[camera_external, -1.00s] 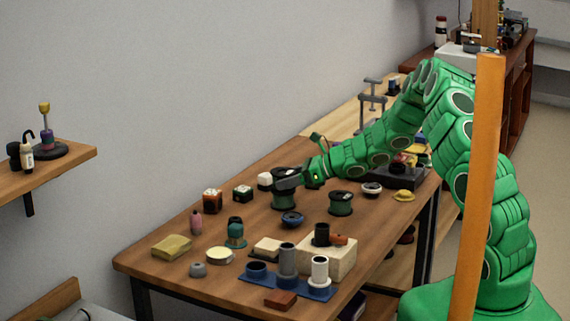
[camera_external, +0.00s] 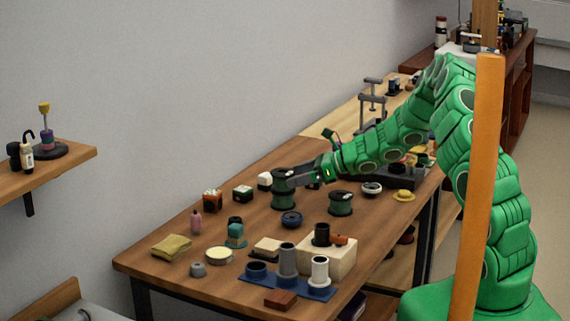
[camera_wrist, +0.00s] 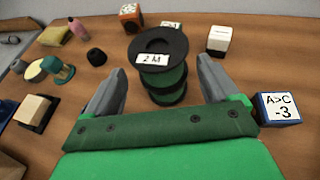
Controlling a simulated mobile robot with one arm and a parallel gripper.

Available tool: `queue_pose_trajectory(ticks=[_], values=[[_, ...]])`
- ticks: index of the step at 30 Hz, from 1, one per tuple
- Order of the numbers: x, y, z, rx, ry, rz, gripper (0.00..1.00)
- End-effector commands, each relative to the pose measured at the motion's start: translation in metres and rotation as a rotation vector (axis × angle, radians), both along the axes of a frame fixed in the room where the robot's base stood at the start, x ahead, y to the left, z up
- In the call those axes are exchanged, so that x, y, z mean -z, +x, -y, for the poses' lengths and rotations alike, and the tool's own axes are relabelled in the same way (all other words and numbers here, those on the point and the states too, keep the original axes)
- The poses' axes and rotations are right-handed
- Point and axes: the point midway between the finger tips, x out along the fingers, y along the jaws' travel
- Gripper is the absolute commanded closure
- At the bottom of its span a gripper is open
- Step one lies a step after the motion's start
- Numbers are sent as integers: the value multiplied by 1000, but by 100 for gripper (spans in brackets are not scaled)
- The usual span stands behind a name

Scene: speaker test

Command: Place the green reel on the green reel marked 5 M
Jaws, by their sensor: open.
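A dark green reel with black flanges (camera_wrist: 160,42), marked 2 M on its top, sits upright on another green reel (camera_wrist: 168,96) in the wrist view. The stack stands on the table, and the lower reel's marking is hidden. In the external view the stack (camera_external: 283,203) is left of another green reel (camera_external: 341,204), whose marking I cannot read. My gripper (camera_wrist: 160,66) is open, its grey fingers apart on either side of the stack. It also shows in the external view (camera_external: 292,177), at the height of the upper reel.
Small blocks (camera_external: 243,193) stand behind and left. A tan block (camera_external: 327,258) and blue tray (camera_external: 262,286) take the front of the table.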

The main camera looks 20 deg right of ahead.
Motion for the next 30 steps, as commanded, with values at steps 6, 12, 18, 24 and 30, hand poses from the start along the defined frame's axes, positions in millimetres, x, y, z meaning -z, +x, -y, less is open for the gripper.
queue_pose_trajectory(ticks=[6, 12, 18, 24, 30], values=[[-14, -14, 30, 3, 0, 1, 12], [-23, -26, 52, 1, 0, 0, 12], [-30, -33, 66, 1, -1, 1, 12], [-32, -35, 70, 1, -1, 1, 12], [-38, -39, 67, -17, -5, 15, 12]])
